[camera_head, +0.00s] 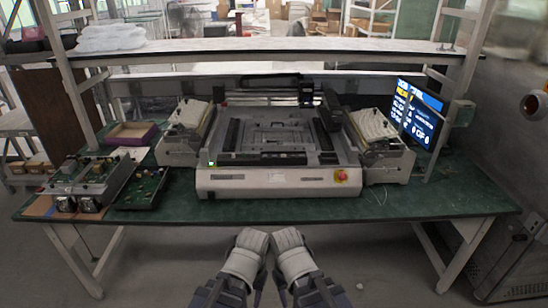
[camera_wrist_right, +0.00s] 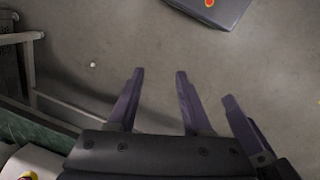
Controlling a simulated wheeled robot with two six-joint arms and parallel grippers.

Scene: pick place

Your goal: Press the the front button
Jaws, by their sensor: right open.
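A grey and white machine (camera_head: 220,181) stands on the green table. Its front panel carries a red button with a yellow surround (camera_head: 340,176) at the right end. A small green-lit button (camera_head: 212,163) sits at the left end. A red and yellow button (camera_wrist_right: 27,176) also shows on a pale surface in the bottom left corner of the right wrist view. My right gripper (camera_wrist_right: 158,72) is open and empty, over the floor. Both my arms end side by side in front of the table, below the machine. My left gripper's jaws are not clear there.
The green table (camera_head: 440,198) has a bare strip along its front edge. Circuit boards (camera_head: 142,188) lie at the left, with a purple tray (camera_head: 131,133) behind them. A screen (camera_head: 412,113) stands at the right. A shelf (camera_head: 270,57) spans above the machine.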

